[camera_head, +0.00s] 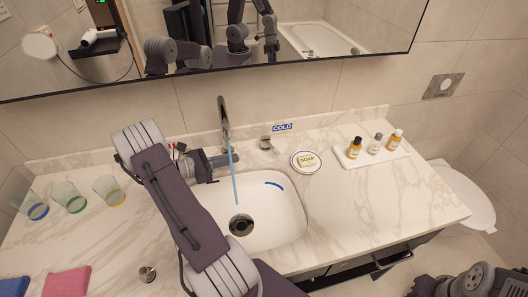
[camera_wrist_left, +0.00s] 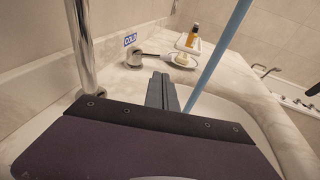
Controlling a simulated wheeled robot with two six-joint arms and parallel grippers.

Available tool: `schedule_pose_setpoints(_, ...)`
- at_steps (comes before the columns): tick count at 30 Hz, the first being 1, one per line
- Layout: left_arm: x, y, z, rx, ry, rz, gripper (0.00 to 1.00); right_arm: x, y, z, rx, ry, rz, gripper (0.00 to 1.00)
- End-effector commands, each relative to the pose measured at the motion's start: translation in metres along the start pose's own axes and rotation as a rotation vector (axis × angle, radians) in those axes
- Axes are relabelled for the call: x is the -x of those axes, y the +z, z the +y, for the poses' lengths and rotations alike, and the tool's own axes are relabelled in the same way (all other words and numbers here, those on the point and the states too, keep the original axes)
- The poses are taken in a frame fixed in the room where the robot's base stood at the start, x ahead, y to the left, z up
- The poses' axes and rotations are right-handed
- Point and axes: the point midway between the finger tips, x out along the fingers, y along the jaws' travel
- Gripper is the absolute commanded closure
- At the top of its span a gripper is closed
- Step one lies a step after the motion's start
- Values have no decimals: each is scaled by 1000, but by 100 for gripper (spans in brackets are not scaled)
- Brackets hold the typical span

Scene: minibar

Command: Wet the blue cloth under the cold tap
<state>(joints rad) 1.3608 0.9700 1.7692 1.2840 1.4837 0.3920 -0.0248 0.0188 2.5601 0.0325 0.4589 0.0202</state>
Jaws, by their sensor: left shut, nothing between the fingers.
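The blue cloth (camera_head: 14,286) lies on the counter at the bottom left corner of the head view, partly cut off by the frame. Pale blue water (camera_head: 234,180) runs from the tap (camera_head: 225,118) into the white basin (camera_head: 285,212); the stream also shows in the left wrist view (camera_wrist_left: 218,55). The cold tap handle (camera_head: 266,143) stands right of the spout, by a COLD label (camera_head: 282,127). My left gripper (camera_head: 231,158) is shut and empty, close to the spout and stream. Its closed fingers (camera_wrist_left: 162,78) point toward the handle. My right gripper is out of view.
A pink cloth (camera_head: 67,281) lies beside the blue one. Several glasses (camera_head: 109,190) stand at the left, and a metal knob-like piece (camera_head: 147,273) sits nearer the front. A soap dish (camera_head: 306,161) and a bottle tray (camera_head: 372,152) are at the right. The front right counter is clear.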

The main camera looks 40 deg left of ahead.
Motion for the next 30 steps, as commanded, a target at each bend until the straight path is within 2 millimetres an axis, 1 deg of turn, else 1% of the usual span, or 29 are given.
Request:
schedule_pose_setpoints(12,-88,0,-2,0,-8,2,100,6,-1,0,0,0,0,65)
schedule_pose_setpoints(15,-107,0,-2,1,-8,3,100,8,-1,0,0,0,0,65)
schedule_pose_setpoints(18,-120,0,-2,0,-7,3,100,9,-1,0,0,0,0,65)
schedule_pose_setpoints(23,-131,-1,-1,0,-5,4,100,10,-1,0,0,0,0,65)
schedule_pose_setpoints(30,-132,-1,-1,0,-3,4,100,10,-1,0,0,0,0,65)
